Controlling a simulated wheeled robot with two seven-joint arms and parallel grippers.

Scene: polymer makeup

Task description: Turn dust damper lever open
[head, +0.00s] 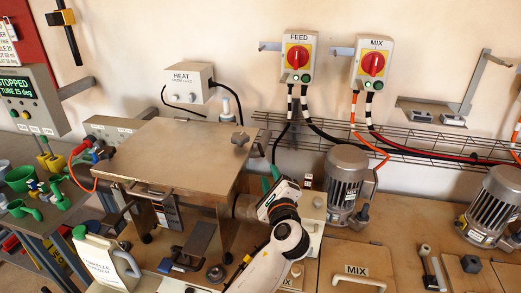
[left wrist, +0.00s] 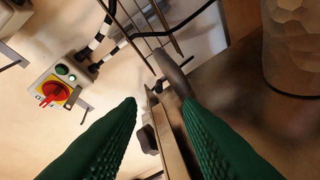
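A dark grey lever handle (left wrist: 172,72) on a narrow metal bracket shows in the left wrist view; I take it for the dust damper lever. My left gripper (left wrist: 160,105) is open, with its two green ridged fingers apart. The handle lies just beyond the fingertips, close to the right finger; I cannot tell whether they touch. In the head view my left gripper (head: 270,178) is beside the right side of the large metal-topped box (head: 185,150). The lever is small and hard to make out there. My right gripper is not in view.
The FEED switch (head: 298,58) and MIX switch (head: 373,63) are on the wall, above a wire cable tray (head: 420,145). A grey motor (head: 345,185) stands close right of my left gripper. A white jug (head: 105,262) is at front left.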

